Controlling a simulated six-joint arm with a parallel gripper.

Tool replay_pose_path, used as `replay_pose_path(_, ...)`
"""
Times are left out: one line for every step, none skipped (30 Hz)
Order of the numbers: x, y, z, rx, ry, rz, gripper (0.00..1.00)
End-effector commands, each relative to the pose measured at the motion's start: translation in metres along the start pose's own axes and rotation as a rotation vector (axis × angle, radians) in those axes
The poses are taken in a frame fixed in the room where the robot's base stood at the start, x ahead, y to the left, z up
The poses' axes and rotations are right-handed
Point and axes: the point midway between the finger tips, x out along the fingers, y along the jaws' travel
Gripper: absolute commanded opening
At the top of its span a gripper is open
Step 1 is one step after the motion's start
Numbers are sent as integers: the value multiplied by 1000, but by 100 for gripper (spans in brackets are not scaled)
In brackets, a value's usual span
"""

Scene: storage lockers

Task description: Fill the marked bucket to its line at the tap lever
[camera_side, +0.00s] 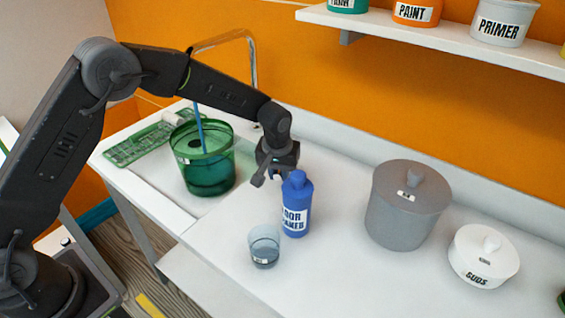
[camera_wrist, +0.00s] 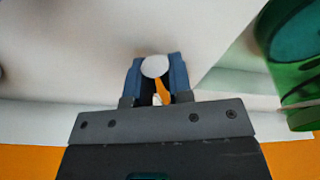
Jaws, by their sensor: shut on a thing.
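The translucent green bucket (camera_side: 188,172) stands on the white counter in the side view. A blue stream (camera_side: 199,128) runs down into it, and its lower part looks darker, as if holding liquid. A small pale mark shows on its inner wall; I cannot read a fill line. The thin tap spout (camera_side: 222,38) arches above and behind it. My gripper (camera_side: 268,178) is right of the bucket, behind the blue bottle. In the wrist view my gripper (camera_wrist: 155,80) is shut on a pale round knob (camera_wrist: 155,66), apparently the tap lever. The bucket (camera_wrist: 288,95) shows there at right.
A blue bottle (camera_side: 297,205) and a small clear cup (camera_side: 264,246) stand close in front of my gripper. A grey lidded pot (camera_side: 400,220) and a white SUDS tub (camera_side: 484,258) are at right. A green rack (camera_side: 135,148) lies at left. A shelf (camera_side: 440,38) holds tubs above.

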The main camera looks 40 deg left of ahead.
Motion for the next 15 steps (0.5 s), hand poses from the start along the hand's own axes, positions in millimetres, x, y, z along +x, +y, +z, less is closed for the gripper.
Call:
replay_pose_path(0,0,0,0,0,0,1)
replay_pose_path(0,0,0,0,0,0,1)
replay_pose_path(0,0,0,1,0,0,1)
replay_pose_path(0,0,0,1,0,0,1)
replay_pose_path(0,0,0,1,0,0,1)
replay_pose_path(0,0,0,4,0,0,1)
replay_pose_path(0,-1,0,11,0,2,1)
replay_pose_path(0,-2,0,24,0,4,1)
replay_pose_path(0,-4,-1,51,-1,8,1)
replay_pose_path(0,-6,-1,77,-1,12,1)
replay_pose_path(0,-8,-1,107,-1,17,1)
replay_pose_path(0,-11,-2,149,-1,23,1)
replay_pose_path(0,-13,-2,180,0,28,1)
replay_pose_path(0,-14,-2,210,-1,33,1)
replay_pose_path(0,-16,-3,244,-1,38,1)
